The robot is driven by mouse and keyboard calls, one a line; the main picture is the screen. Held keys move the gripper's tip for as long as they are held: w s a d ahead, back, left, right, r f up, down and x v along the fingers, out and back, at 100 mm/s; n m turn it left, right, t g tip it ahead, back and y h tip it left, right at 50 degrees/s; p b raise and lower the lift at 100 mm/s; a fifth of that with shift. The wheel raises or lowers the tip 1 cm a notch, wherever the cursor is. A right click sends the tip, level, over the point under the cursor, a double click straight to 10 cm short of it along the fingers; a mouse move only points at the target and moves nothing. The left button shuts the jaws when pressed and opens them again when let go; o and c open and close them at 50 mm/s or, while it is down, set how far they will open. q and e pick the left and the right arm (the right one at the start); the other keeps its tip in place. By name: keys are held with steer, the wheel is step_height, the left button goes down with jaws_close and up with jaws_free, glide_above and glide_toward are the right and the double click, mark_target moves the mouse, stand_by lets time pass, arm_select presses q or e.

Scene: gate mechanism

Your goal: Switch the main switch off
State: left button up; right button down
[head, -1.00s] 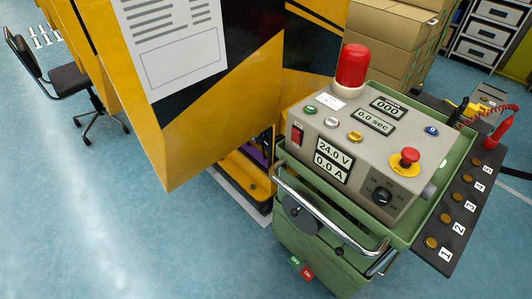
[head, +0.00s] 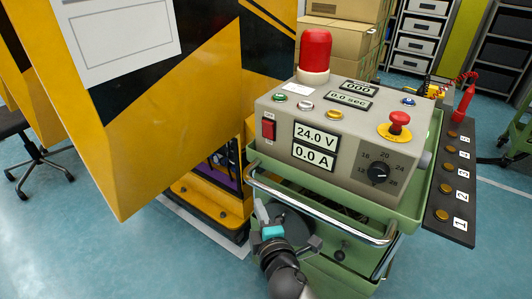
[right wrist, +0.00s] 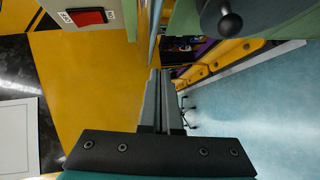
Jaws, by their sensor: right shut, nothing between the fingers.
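A red rocker switch (head: 268,130) sits on the left of the grey control box's front face. It also shows at the top left of the right wrist view (right wrist: 88,16), between two small labels. My right gripper (head: 262,212) is below this switch, in front of the cart's handle side, pointing up and away. In the right wrist view my right gripper (right wrist: 160,76) has its fingers together and empty, apart from the switch. My left gripper is not in view.
The grey control box (head: 350,130) carries a red lamp (head: 314,52), a red stop button (head: 399,121) and a black dial (head: 377,172). A metal handle bar (head: 325,218) crosses the green cart's front. A yellow-black machine (head: 150,150) stands left. A black ball-ended lever (right wrist: 230,22) is nearby.

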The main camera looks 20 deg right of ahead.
arm_select(q)
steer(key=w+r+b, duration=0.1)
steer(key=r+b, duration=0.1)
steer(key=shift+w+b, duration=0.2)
steer(key=shift+b, duration=0.2)
arm_select(e)
step_height(320, 180, up, 10)
steer(key=d+n+t+h, duration=0.1)
steer(key=t, duration=0.2)
steer(key=shift+n+h, duration=0.3)
steer(key=shift+w+f, duration=0.1)
steer(key=b, duration=0.2)
glide_toward(263, 125)
steer(key=w+a, duration=0.2)
steer(key=w, duration=0.2)
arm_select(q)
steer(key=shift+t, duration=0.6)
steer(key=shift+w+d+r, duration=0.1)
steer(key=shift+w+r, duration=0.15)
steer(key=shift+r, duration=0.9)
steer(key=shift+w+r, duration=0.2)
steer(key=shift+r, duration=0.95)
arm_select(e)
steer(key=shift+w+d, duration=0.45)
steer(key=shift+d, duration=0.25)
steer(key=shift+w+d, duration=0.45)
steer(key=shift+d, duration=0.25)
